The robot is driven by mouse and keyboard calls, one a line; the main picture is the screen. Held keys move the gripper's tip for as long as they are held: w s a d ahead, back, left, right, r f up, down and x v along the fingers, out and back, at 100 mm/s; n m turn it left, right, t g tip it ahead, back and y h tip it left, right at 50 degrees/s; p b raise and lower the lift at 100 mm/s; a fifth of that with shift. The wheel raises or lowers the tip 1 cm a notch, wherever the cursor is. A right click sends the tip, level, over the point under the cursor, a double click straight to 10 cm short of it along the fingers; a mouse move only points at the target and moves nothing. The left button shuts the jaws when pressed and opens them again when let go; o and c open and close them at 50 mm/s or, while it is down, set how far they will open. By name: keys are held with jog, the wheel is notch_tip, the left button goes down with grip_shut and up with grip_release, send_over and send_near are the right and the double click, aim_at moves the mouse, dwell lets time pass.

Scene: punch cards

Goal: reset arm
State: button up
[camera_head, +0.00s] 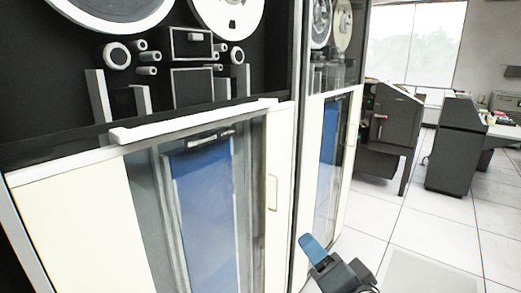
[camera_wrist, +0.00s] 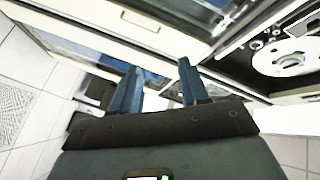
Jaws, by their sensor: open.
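My gripper (camera_head: 313,249) shows at the bottom of the head view, where one blue finger stands up in front of the tape cabinets. In the wrist view, the two blue fingers of my gripper (camera_wrist: 157,85) stand apart with nothing between them. The gripper is open and empty. It is close to the lower front of the cabinets, but I cannot tell the exact distance.
A large tape cabinet (camera_head: 75,215) with reels and a glass door fills the left. A second cabinet (camera_head: 345,148) stands beside it. Dark grey machines (camera_head: 389,135) and (camera_head: 455,145) stand further back. White tiled floor (camera_head: 440,225) is clear at the lower right.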

jog(key=s+d+f+n+h, duration=0.1)
jog(key=s+d+f+n, duration=0.15)
jog(key=s, duration=0.45)
jog(key=s+d+f+n+h, duration=0.1)
jog(key=s+d+f, duration=0.3)
jog(key=s, duration=0.3)
jog(key=s+d+f+n+h, duration=0.1)
jog(key=s+d+f, duration=0.25)
jog(key=s, duration=0.45)
jog(key=s+d+r+n, duration=0.1)
jog(key=s+r+n, duration=0.1)
jog(key=s, duration=0.7)
jog(key=s+r+n+g+h+p, duration=0.1)
jog(key=s+r+n, duration=0.1)
jog(key=s, duration=0.7)
jog(key=shift+s+d+r+g+h+p, duration=0.3)
jog(key=shift+s+d, duration=0.05)
